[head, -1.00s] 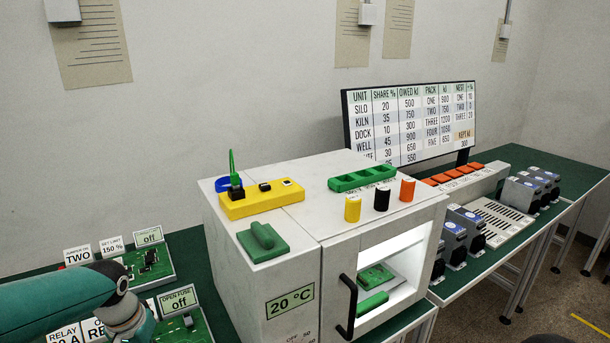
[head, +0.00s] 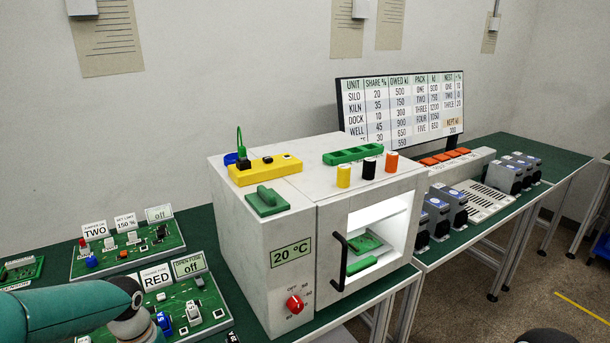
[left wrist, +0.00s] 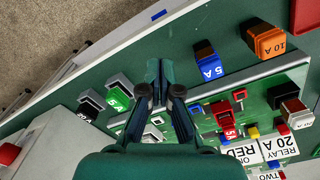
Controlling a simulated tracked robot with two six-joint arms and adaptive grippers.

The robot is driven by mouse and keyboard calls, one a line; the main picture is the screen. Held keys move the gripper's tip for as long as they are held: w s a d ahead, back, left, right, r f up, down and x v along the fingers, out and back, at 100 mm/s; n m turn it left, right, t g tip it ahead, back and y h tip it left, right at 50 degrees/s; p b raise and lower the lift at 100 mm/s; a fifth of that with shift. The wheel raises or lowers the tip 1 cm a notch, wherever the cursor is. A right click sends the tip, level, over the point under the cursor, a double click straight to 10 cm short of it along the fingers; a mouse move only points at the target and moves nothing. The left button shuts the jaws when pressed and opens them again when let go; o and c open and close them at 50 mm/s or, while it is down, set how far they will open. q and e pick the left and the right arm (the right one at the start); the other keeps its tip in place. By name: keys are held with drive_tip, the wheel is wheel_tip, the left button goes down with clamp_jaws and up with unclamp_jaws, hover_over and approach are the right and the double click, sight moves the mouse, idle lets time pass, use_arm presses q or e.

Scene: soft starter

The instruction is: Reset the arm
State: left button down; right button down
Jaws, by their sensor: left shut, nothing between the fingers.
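My left arm comes in at the lower left of the head view, and its gripper is outside that view. In the left wrist view my left gripper (left wrist: 162,80) is shut and empty, above the green bench top. Below and beside it lies a green circuit board (left wrist: 235,105) with red, blue and black parts. The board also shows in the head view (head: 215,307), with a RED sign (head: 156,277) and an "off" sign (head: 190,264) behind it. My right gripper is in neither view.
A white chamber (head: 250,222) reading 20 °C, with a red knob (head: 295,304), stands mid-bench. Its lit front is open, with green items inside. Another board (head: 130,252) lies behind. Fuse-like blocks (left wrist: 268,40) stand near the bench edge. Dark-blue units (head: 436,217) stand at the right.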

use_arm(q)
drive_tip(key=s+d+f+n+h, duration=0.1)
drive_tip(key=s+d+f+h, duration=0.1)
drive_tip(key=s+d+f, duration=0.7)
drive_tip(key=s+d+f+n+h, duration=0.1)
drive_tip(key=s+d+f, duration=0.7)
drive_tip(key=f, duration=0.5)
drive_tip(key=shift+s+d+f+h, duration=0.15)
drive_tip(key=shift+s+d+h, duration=0.25)
drive_tip(key=shift+s, duration=0.6)
